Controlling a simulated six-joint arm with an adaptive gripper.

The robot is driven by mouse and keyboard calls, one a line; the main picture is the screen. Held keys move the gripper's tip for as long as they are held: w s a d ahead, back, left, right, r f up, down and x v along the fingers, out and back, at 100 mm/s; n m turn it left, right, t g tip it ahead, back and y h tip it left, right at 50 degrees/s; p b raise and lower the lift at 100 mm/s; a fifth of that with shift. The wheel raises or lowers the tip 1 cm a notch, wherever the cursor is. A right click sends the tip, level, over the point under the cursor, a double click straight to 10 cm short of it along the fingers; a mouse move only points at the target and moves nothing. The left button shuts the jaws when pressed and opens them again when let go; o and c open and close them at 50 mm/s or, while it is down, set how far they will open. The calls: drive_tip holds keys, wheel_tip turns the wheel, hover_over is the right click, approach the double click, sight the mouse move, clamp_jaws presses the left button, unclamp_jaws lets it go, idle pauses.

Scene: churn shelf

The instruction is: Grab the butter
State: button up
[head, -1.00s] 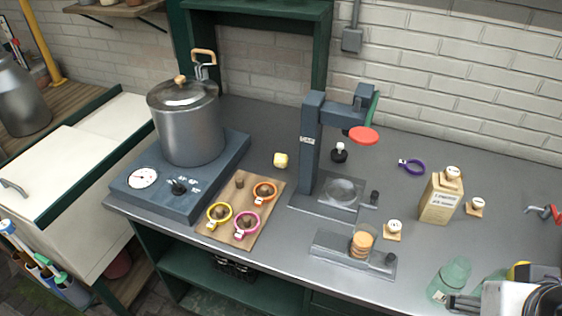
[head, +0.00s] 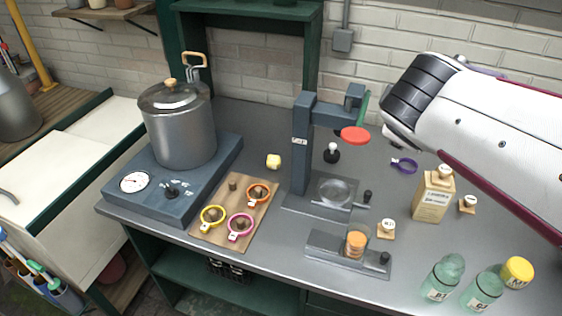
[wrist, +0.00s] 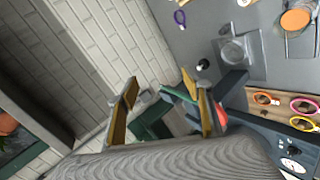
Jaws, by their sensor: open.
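The butter (head: 273,161) is a small pale yellow block on the grey counter in the head view. It lies between the pot and the press stand, just behind the wooden board. My gripper (wrist: 167,108) shows in the wrist view with its two yellowish fingers apart and nothing visible between them. In the head view my arm reaches in from the right, high over the counter, and my fingers cannot be made out. I cannot make out the butter in the wrist view. My gripper is away from the butter.
A lidded pot (head: 182,127) stands on a hotplate (head: 205,185) at left. A dark press stand (head: 301,150) with a red disc (head: 355,135) rises right of the butter. Coloured rings lie on the wooden board (head: 205,229). A carton (head: 433,199) and green jars (head: 441,279) stand at right.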

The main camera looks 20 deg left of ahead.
drive_tip(key=w+a+f+n+t+y, duration=0.1)
drive_tip(key=w+a+n+y, duration=0.35)
drive_tip(key=a, duration=0.95)
drive_tip(key=w+a+f+n+t+y, duration=0.1)
drive_tip(key=w+a+f+n, duration=0.1)
drive_tip(key=a+n, duration=0.95)
drive_tip(key=a+f+h, duration=0.1)
drive_tip(key=a+f, duration=0.5)
drive_tip(key=f, duration=0.3)
drive_tip(key=n+h, duration=0.2)
drive_tip(key=n, duration=0.5)
approach(271, 164)
drive_tip(key=shift+y+x, duration=0.25)
drive_tip(key=shift+x, duration=0.75)
drive_tip(key=shift+d+f, duration=0.1)
drive_tip(key=shift+d, duration=0.05)
drive_tip(key=shift+x, duration=1.3)
